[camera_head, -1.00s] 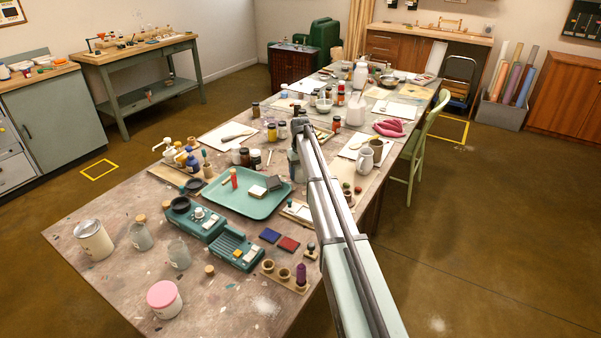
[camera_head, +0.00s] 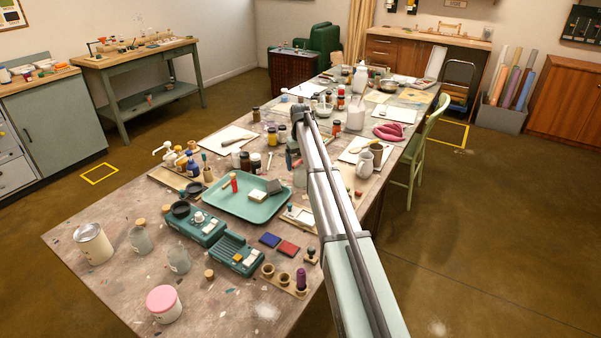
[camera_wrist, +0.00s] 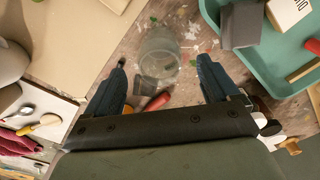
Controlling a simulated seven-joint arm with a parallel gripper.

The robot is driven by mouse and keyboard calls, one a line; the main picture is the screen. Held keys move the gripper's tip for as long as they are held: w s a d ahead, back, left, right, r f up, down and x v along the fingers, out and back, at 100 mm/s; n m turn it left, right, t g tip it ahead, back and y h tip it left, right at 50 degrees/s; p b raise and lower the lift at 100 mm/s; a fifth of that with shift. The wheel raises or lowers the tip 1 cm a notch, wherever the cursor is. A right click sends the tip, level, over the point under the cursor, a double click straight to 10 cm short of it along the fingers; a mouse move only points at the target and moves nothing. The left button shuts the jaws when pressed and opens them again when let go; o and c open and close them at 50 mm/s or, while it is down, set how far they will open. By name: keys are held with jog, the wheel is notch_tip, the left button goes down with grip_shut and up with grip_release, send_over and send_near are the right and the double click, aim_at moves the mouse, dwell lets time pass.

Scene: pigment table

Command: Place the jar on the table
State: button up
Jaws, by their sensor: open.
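A clear glass jar (camera_wrist: 160,55) stands on the paint-specked table (camera_wrist: 108,70) in the wrist view, between the spread fingers of my gripper (camera_wrist: 164,62). The fingers are open, with a gap on each side of the jar. In the head view my gripper (camera_head: 292,158) is low over the table, right of the green tray (camera_head: 222,205), and my arm hides part of this spot. A glass jar also shows dimly there (camera_head: 300,177), partly covered by the arm.
The tray at the upper right of the wrist view holds a grey block (camera_wrist: 240,22) and a white block (camera_wrist: 287,12). A red-handled tool (camera_wrist: 157,101) lies near the jar. Two glass jars (camera_head: 140,239) and a pink-lidded jar (camera_head: 164,303) stand at the front left.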

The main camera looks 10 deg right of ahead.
jog(key=shift+r, duration=2.7)
